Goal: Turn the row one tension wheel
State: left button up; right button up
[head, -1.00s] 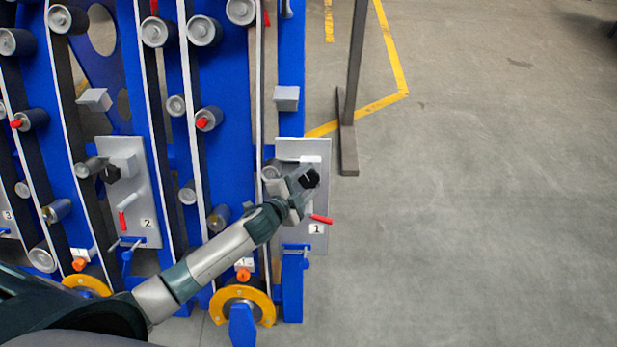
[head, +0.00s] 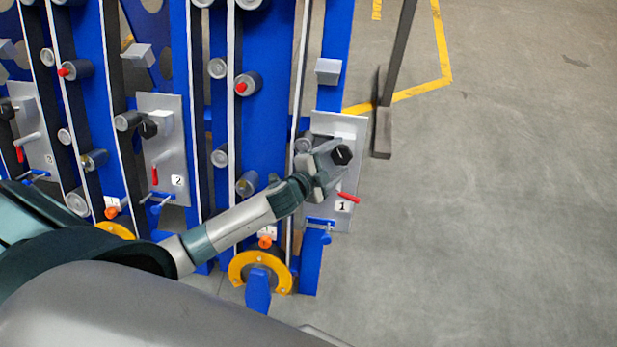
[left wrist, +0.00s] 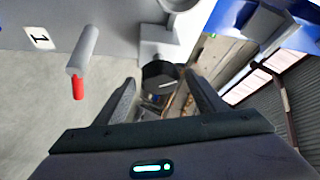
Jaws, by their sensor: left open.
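The row one panel (head: 320,125) is a grey plate marked "1" at the right end of the blue chassis. The row one tension wheel (head: 341,154) is a small dark knob on it, with a red-tipped lever (head: 348,197) below. My left gripper (head: 334,165) is open at the wheel. In the left wrist view the wheel (left wrist: 160,76) shows between and just beyond the two open fingers (left wrist: 160,92); I see no clear contact. The red-tipped lever (left wrist: 79,75) is left of the fingers there. My right gripper is not in view.
The row two panel (head: 165,105), with its own dark knob (head: 148,129) and red lever, stands to the left. A dark post (head: 382,135) stands on the floor right of the chassis. The concrete floor (head: 500,200) at the right is clear.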

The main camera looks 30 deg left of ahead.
pick_arm(q)
jog(key=b+v, duration=0.1)
jog(key=v, duration=1.4)
jog(key=shift+s+b, duration=0.25)
jog(key=shift+b, duration=0.05)
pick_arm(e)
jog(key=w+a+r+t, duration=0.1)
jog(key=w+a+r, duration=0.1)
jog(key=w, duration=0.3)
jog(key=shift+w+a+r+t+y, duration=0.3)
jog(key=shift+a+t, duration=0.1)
pick_arm(q)
jog(key=shift+r, duration=0.1)
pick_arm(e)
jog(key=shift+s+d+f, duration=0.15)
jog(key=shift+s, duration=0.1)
